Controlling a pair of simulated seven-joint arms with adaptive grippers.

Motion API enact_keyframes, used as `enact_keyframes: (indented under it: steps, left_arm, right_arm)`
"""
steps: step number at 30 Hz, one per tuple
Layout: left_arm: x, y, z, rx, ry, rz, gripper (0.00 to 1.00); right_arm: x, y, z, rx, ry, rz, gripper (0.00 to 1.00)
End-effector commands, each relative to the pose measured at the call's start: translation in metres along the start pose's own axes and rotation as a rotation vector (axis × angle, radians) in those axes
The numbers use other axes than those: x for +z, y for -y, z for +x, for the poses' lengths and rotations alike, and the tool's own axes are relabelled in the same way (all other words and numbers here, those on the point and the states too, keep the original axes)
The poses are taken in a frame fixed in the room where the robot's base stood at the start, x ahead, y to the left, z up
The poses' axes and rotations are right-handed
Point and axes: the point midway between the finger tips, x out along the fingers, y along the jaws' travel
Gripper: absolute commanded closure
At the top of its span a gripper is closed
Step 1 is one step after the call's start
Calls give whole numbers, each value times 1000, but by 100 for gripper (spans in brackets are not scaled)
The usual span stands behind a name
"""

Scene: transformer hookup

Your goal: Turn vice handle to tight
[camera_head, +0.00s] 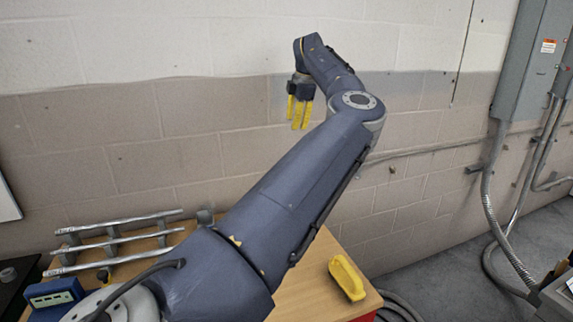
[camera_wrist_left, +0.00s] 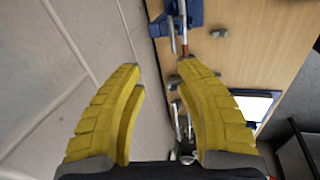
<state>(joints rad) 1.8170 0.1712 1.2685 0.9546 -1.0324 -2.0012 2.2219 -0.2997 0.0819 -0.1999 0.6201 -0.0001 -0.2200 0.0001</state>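My left gripper (camera_head: 300,110) is raised in front of the block wall, with its yellow fingers pointing down. In the left wrist view my left gripper (camera_wrist_left: 160,68) is open, with nothing between its fingers. A blue vice-like body (camera_wrist_left: 182,14) stands at the top of that view, on the wooden table. A thin metal and reddish bar (camera_wrist_left: 185,42) beside it may be the vice handle; its setting cannot be told. The fingers appear apart from both. I cannot make out the vice in the head view, where my left arm covers much of the table. My right gripper is not in view.
The wooden table (camera_head: 310,285) holds a yellow object (camera_head: 347,277) at its right end and a rack of metal rods (camera_head: 115,240) at the left. A blue device (camera_head: 55,297) sits at lower left. Grey conduit (camera_head: 497,230) runs down the right wall.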

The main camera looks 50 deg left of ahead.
Motion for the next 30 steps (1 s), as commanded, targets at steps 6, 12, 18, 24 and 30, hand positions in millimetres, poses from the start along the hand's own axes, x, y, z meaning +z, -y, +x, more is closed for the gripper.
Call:
enact_keyframes:
  steps: [6, 12, 18, 24, 30]
  left_arm:
    - [-6, 11, -7, -85, 47, -68, 67]
    - [-7, 14, 7, -96, 50, -76, 67]
    - [-5, 16, 40, -95, 48, -76, 67]
    - [-3, 20, 77, -94, 48, -76, 67]
    - [-2, 23, 112, -94, 48, -75, 67]
  right_arm:
    - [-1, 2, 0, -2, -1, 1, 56]
    - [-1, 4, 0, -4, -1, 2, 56]
    - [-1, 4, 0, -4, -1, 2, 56]
    - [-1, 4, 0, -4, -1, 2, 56]
    - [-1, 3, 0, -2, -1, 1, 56]
